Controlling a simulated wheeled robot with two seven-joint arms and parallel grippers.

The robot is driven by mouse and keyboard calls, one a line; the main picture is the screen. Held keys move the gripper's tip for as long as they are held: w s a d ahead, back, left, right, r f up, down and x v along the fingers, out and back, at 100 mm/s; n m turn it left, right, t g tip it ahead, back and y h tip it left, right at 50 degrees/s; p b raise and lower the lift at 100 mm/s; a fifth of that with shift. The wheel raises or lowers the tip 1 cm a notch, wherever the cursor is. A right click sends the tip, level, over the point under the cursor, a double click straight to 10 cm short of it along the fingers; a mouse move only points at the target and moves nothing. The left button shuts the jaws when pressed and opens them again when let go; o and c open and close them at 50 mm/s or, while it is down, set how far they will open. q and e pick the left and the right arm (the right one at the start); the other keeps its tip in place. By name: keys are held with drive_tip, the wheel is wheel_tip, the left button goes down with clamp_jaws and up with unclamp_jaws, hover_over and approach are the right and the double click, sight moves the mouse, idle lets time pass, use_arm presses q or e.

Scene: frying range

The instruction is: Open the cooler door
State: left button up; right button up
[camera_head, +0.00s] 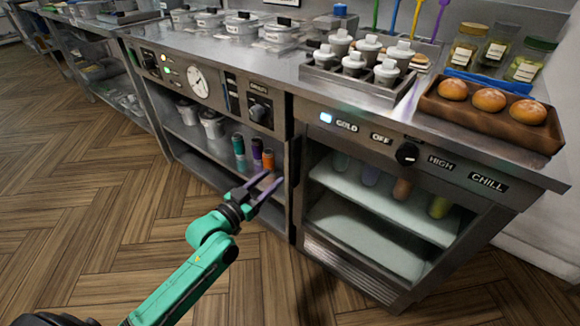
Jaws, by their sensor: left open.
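The cooler (335,247) is the steel unit on the right, with a control strip marked COLD, OFF, HIGH and CHILL. Its shelves (385,208) and several coloured bottles show through the front. I cannot tell whether a clear door pane covers them. A dark upright strip (294,165) runs along the cooler's left edge; whether it is a door edge or handle is unclear. My left gripper (268,187) is open and empty, its purple fingers just left of that strip, apparently in front of the neighbouring open shelves. My right gripper is out of view.
A black knob (406,153) sticks out of the control strip. Above it, a tray of buns (488,137) stands near the counter's front edge. Open shelves with bottles and pots (211,122) lie left of the cooler. The wooden floor (90,215) in front is clear.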

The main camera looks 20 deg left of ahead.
sight(293, 161)
use_arm(q)
drive_tip(key=b+x, duration=0.1)
drive_tip(key=x, duration=0.8)
drive_tip(key=shift+w+d, duration=0.25)
clamp_jaws()
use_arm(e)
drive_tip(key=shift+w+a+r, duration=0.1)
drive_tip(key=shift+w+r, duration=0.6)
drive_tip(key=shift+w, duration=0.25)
